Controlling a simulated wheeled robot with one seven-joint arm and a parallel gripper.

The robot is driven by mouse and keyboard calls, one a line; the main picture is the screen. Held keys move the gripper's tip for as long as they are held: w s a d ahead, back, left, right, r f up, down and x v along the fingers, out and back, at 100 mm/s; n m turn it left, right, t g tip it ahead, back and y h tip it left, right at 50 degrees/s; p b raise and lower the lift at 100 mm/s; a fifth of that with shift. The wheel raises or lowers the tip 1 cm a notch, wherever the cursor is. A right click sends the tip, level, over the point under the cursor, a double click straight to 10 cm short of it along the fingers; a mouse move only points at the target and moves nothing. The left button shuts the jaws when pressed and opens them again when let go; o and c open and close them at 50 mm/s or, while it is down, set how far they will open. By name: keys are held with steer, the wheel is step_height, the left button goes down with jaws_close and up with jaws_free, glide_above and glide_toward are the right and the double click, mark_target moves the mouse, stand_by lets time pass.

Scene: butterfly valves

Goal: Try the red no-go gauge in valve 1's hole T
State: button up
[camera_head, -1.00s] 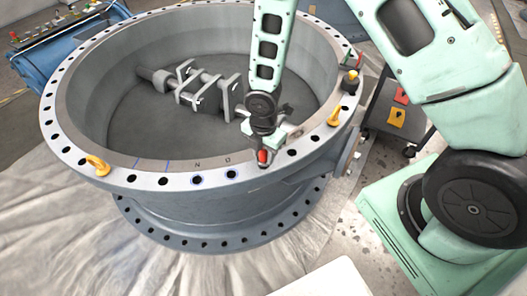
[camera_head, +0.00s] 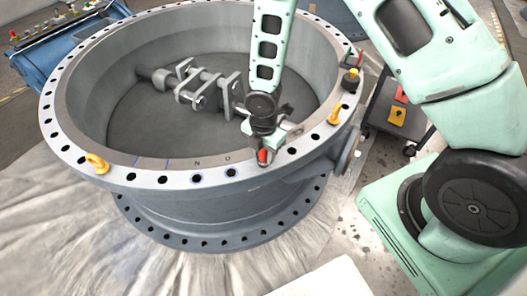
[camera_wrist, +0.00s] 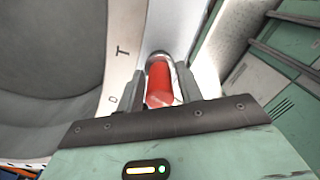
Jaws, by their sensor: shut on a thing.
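The red no-go gauge (camera_wrist: 160,84) is between the two fingers of my gripper (camera_wrist: 162,97) in the wrist view. In the head view the red gauge (camera_head: 263,156) shows upright at the near rim of the valve (camera_head: 130,180), with my gripper (camera_head: 264,145) on it. The letter T is marked on the flange (camera_wrist: 122,52) just left of the gauge in the wrist view. The gauge's lower end is at the flange face; the hole under it is hidden, so I cannot tell how deep it sits.
Yellow lifting eyes stand on the rim to the left (camera_head: 97,162) and right (camera_head: 334,114). A yellow-topped dark piece (camera_head: 351,80) sits on the rim farther right. A dark cart (camera_head: 400,115) stands beyond the valve. A blue bench (camera_head: 60,45) is at back left.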

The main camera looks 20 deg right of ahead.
steer(key=shift+f+b, duration=0.65)
steer(key=shift+f, duration=0.25)
steer(key=shift+r, duration=0.2)
stand_by(0.6)
steer(key=shift+r+p, duration=3.05)
steer(key=shift+r, duration=0.15)
